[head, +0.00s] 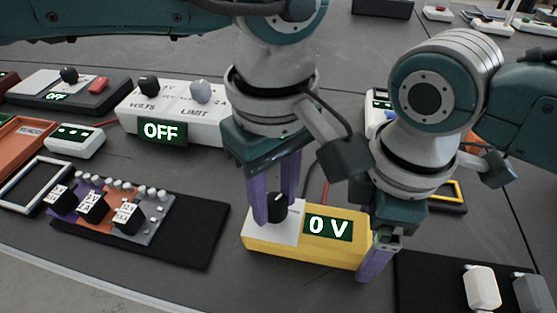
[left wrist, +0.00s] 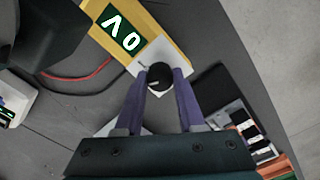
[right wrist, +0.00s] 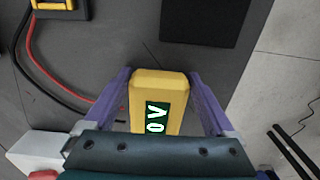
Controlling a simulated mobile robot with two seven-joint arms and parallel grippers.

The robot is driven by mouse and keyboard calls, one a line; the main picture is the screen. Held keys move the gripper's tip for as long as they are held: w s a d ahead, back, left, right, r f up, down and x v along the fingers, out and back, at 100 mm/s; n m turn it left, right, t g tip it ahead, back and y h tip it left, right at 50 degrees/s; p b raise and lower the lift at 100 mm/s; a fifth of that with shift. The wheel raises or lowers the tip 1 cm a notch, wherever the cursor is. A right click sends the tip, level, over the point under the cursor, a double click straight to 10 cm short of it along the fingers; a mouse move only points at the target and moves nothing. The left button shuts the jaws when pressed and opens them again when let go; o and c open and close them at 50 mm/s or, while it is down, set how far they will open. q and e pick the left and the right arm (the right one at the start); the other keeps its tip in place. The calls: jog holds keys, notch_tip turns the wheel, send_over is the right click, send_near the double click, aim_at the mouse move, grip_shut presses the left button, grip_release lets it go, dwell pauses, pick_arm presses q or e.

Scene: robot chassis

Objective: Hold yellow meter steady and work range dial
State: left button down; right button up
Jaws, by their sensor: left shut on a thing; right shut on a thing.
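The yellow meter (head: 306,248) lies on the dark table, its green display reading "0 V". Its black range dial (head: 278,208) sits on the white plate at the meter's left end. My left gripper (head: 271,218) reaches down from above and is shut on the dial, which shows between its purple fingers in the left wrist view (left wrist: 159,77). My right gripper (head: 378,270) is shut on the meter's right end. In the right wrist view its fingers flank the yellow body (right wrist: 157,88). The far right finger is partly hidden in the head view.
A white supply box (head: 180,108) reading "OFF" stands behind left. A board of coloured modules (head: 110,212) lies on a black mat (head: 200,238) at left. Another black mat (head: 425,285) with white and grey blocks is at front right. Red and black leads (right wrist: 75,103) run behind the meter.

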aim_at(274, 201)
pick_arm(q)
jog(key=shift+n, duration=1.3)
jog(key=c, duration=0.5)
grip_release()
notch_tip(274, 201, up, 12)
